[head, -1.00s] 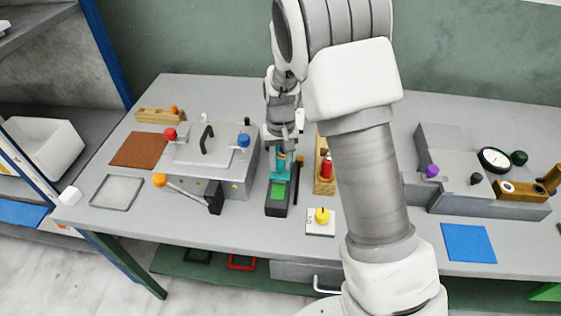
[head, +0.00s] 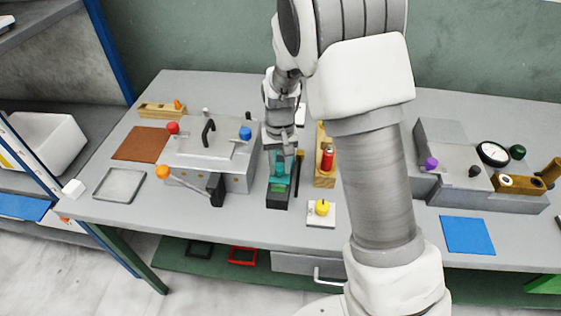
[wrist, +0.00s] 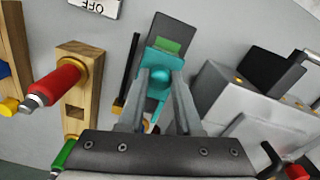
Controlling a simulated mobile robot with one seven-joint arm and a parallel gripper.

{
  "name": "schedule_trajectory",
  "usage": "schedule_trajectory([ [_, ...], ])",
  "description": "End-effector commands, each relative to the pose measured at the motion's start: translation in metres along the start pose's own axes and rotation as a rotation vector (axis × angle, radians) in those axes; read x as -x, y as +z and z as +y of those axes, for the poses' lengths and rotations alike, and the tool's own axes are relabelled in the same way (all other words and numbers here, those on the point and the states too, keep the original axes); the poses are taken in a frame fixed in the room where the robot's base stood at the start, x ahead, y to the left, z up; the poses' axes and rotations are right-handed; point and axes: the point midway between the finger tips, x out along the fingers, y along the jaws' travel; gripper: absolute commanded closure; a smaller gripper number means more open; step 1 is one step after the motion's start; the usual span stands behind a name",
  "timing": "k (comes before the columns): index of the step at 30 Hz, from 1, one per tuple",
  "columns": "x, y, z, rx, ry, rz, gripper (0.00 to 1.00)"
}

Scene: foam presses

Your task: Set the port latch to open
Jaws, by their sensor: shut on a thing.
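My gripper (head: 281,160) is shut on a teal piece (wrist: 158,64) at a dark block (head: 277,203) with a green pad. In the wrist view the gripper (wrist: 160,85) has a finger on each side of the teal piece, in front of the green pad (wrist: 168,46). I cannot tell whether the teal piece touches the block. No part is clearly marked as the port latch. The left grey press (head: 232,180) carries a lever with an orange ball (head: 162,171), a red knob (head: 172,128), a blue knob (head: 245,133) and a black handle (head: 208,133).
A second grey unit (head: 450,197) with a gauge (head: 493,154) stands far right. A blue mat (head: 467,236) lies flat.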

Motion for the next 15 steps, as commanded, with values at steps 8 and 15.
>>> schedule_trajectory([
  [8,0.0008,0.0094,-0.0028,0.000,0.000,0.001,1.00],
  [15,0.0004,0.0114,-0.0034,0.001,-0.001,-0.004,1.00],
])
